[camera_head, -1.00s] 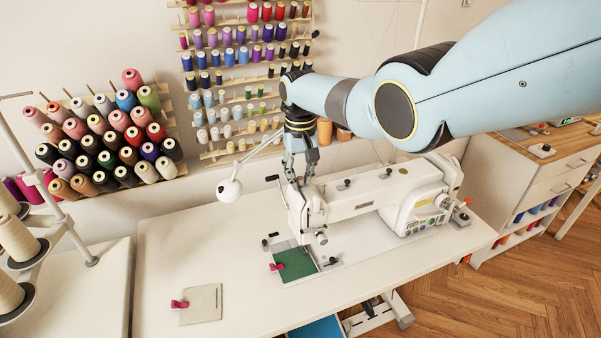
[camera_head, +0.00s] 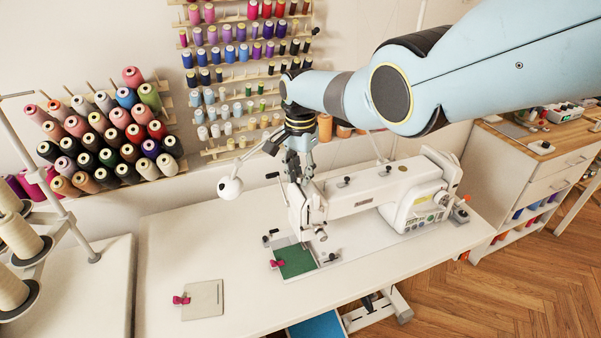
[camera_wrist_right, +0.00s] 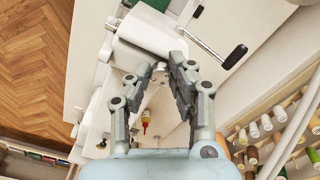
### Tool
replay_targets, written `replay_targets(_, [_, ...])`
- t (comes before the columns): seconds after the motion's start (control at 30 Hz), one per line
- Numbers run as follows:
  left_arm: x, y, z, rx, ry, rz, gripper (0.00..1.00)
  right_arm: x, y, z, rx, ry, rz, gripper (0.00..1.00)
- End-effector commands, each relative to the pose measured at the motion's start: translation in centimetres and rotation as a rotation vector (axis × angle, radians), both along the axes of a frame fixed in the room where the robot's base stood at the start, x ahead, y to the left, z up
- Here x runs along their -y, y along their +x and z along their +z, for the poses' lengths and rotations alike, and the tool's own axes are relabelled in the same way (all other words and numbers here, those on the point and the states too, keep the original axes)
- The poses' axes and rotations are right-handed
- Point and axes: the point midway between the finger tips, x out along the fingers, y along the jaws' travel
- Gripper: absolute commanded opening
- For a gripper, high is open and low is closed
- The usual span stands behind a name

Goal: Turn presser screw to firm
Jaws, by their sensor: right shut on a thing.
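The white sewing machine (camera_head: 362,192) stands on the table, with its head at the left end. My right gripper (camera_head: 297,178) points down at the top of that head. In the right wrist view my right gripper (camera_wrist_right: 160,69) has its fingers closed around the small presser screw (camera_wrist_right: 159,67) on top of the machine head. The fingers hide most of the screw, and its setting cannot be read. My left gripper is not in view.
A white lamp head (camera_head: 230,188) hangs just left of the machine head. Green cloth (camera_head: 295,261) with a pink clip lies by the needle area. A beige card (camera_head: 203,300) with a pink clip lies front left. Thread racks (camera_head: 110,140) cover the wall behind.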

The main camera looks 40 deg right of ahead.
Motion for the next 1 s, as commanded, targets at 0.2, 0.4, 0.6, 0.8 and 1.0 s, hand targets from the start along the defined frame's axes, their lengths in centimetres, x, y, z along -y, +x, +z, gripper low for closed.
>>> replay_targets(0.2, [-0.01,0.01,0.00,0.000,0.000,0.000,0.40,0.00,0.11,0.08,0.003,0.000,-0.205,0.00])
replay_targets(0.4, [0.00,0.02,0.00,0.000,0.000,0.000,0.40,0.01,0.12,0.10,0.003,0.000,-0.393,0.00])
replay_targets(0.6, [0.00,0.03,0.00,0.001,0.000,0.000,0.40,0.02,0.12,0.11,0.004,0.000,-0.561,0.00])
replay_targets(0.8, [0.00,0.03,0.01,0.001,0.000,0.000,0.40,0.03,0.14,0.12,0.004,0.000,-0.690,0.00])
replay_targets(1.0, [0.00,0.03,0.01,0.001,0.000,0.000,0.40,0.05,0.14,0.13,0.004,0.000,-0.772,0.00])
